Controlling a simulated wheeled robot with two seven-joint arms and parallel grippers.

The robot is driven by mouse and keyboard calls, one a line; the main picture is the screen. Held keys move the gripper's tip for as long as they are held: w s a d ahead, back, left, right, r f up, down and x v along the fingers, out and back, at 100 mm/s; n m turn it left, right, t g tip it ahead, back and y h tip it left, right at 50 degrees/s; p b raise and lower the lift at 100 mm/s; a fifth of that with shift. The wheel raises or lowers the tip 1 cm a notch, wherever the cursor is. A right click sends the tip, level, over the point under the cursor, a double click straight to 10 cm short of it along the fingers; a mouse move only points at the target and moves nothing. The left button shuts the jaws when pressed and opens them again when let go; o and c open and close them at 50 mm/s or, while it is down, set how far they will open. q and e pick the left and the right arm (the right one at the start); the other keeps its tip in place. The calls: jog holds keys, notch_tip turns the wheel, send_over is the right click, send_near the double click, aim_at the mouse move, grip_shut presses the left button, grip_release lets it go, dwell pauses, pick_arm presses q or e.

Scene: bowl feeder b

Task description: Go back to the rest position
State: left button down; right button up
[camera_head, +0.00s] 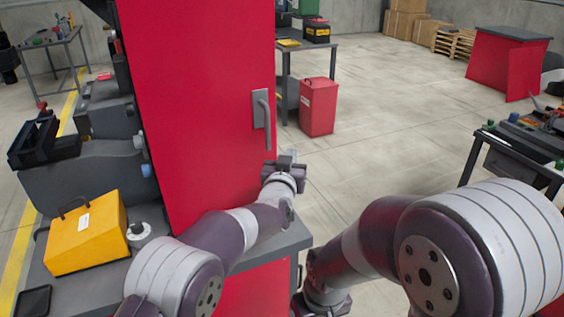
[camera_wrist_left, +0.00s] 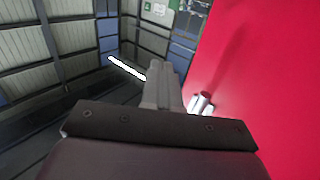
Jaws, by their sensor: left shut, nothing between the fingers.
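My left gripper (camera_head: 289,163) is in front of the red cabinet door, below and just right of its grey handle (camera_head: 263,120). In the left wrist view the fingers of my left gripper (camera_wrist_left: 162,75) are together with nothing between them. The red door (camera_head: 205,100) fills the right side of the left wrist view (camera_wrist_left: 275,90). A shiny metal piece (camera_wrist_left: 201,103) shows beside the fingers there.
A yellow box (camera_head: 87,233) stands on the grey machine at left. A red bin (camera_head: 318,106) is on the floor behind the door. A dark table (camera_head: 505,150) is at right. Open floor (camera_head: 400,130) lies between.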

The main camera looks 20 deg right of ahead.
pick_arm(q)
jog(key=s, duration=0.8)
jog(key=s+a+f+m+g+y, duration=0.1)
jog(key=s+a+f+g, duration=0.2)
jog(key=f, duration=0.4)
jog(key=s+a+f+g+y, duration=0.1)
jog(key=s+f+g, duration=0.3)
jog(key=f+g, duration=0.15)
jog(key=s+a+r+n+g+y+p, duration=0.1)
jog(key=s+a, duration=0.4)
jog(key=a, duration=0.8)
jog(key=s+a+r+n+g+y+p, duration=0.1)
jog(key=s+a+n+g+y+p, duration=0.2)
jog(key=a, duration=0.9)
jog(key=s+a+r+n+g+y+p, duration=0.1)
jog(key=s+a+p, duration=0.3)
jog(key=s+a, duration=0.4)
jog(key=a+n+g+y, duration=0.1)
jog(key=a, duration=0.4)
jog(key=shift+s+a+r+n+y, duration=0.25)
jog(key=shift+a+r+n+y, duration=0.05)
jog(key=shift+r+n+y, duration=0.1)
pick_arm(e)
notch_tip(320, 180, up, 8)
jog(key=shift+w+f, duration=0.2)
jog(key=shift+w, duration=0.25)
pick_arm(q)
jog(key=shift+s, duration=0.1)
pick_arm(e)
jog(key=shift+s+a, duration=0.1)
